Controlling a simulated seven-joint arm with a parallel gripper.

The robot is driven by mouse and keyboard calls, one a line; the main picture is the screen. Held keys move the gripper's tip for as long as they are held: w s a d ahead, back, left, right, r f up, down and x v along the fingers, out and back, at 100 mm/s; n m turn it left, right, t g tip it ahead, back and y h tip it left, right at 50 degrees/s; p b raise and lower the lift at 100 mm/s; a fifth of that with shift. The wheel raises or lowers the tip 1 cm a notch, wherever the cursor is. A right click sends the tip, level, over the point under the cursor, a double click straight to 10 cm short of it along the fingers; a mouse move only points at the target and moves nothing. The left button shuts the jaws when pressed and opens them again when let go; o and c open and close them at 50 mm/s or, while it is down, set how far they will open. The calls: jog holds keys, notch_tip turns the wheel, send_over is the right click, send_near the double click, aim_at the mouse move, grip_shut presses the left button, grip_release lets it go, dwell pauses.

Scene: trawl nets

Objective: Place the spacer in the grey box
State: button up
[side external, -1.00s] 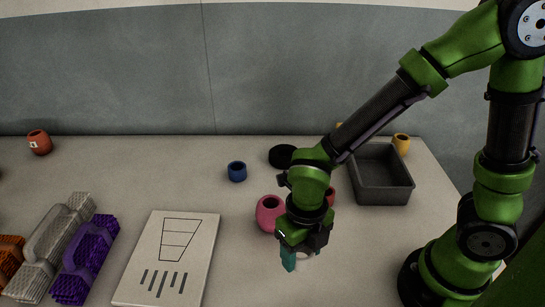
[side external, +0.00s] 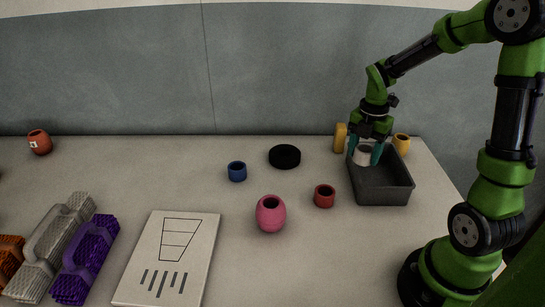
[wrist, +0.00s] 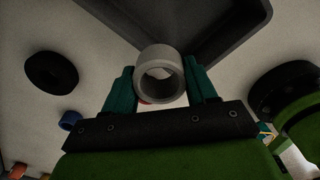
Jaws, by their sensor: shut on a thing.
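The spacer (side external: 362,155) is a short pale grey-white ring. My gripper (side external: 366,150) is shut on it, with a teal finger on each side. In the side view the spacer shows in front of the far left part of the grey box (side external: 383,196), a dark open tray. The wrist view shows the spacer (wrist: 160,74) between the teal fingers, its round hole facing the camera, with the grey box (wrist: 200,40) beyond it. I cannot tell exactly how high the spacer is above the box floor. The visible floor of the box is bare.
A yellow block (side external: 340,138) and a yellow-orange pot (side external: 401,144) stand close by the box's far end. A red ring (side external: 324,196), a pink pot (side external: 270,214), a black disc (side external: 285,156) and a blue ring (side external: 237,171) lie left of it. A white board (side external: 168,258) lies front left.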

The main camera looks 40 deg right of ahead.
aim_at(374, 180)
jog(key=s+d+m, duration=0.2)
jog(key=d+m, duration=0.2)
jog(key=d, duration=0.3)
jog(key=f, duration=0.9)
jog(key=shift+a+f, duration=0.2)
jog(key=shift+a, duration=0.1)
jog(key=o, duration=1)
jog(key=shift+f, duration=0.1)
jog(key=shift+o, duration=0.2)
